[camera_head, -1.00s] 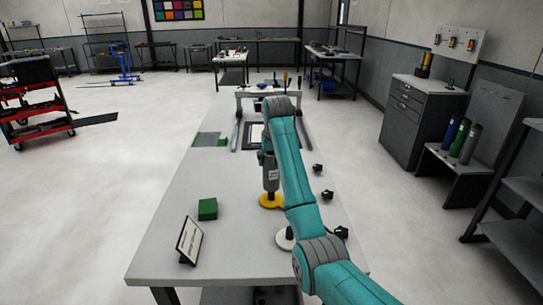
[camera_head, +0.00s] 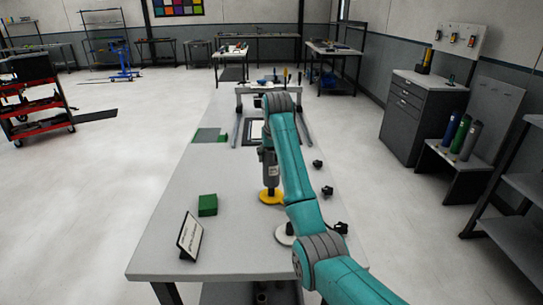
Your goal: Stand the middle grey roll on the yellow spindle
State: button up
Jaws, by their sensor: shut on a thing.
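The yellow spindle (camera_head: 271,198) shows as a round yellow base on the bench, left of my teal arm. My gripper (camera_head: 269,178) hangs pointing down right above it, left of the arm's forearm. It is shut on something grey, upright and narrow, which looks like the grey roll. I cannot tell the roll's outline from the gripper's grey body at this size. A short dark gap shows between the grey shape's lower end and the yellow base. Whether the spindle's post is inside the roll is too small to see.
A white disc (camera_head: 286,235) is partly hidden behind my arm. Dark knobs (camera_head: 327,191) stand along the bench's right side. A green block (camera_head: 207,205) and a sign (camera_head: 190,236) are at left. Blue, green and grey cylinders (camera_head: 470,140) stand on a rack at right.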

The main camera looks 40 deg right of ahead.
aim_at(272, 167)
jog(key=shift+f, duration=0.1)
jog(key=shift+f, duration=2.4)
jog(key=o, duration=1.5)
jog(key=shift+c, duration=0.2)
jog(key=v, duration=0.7)
jog(key=shift+r, duration=0.3)
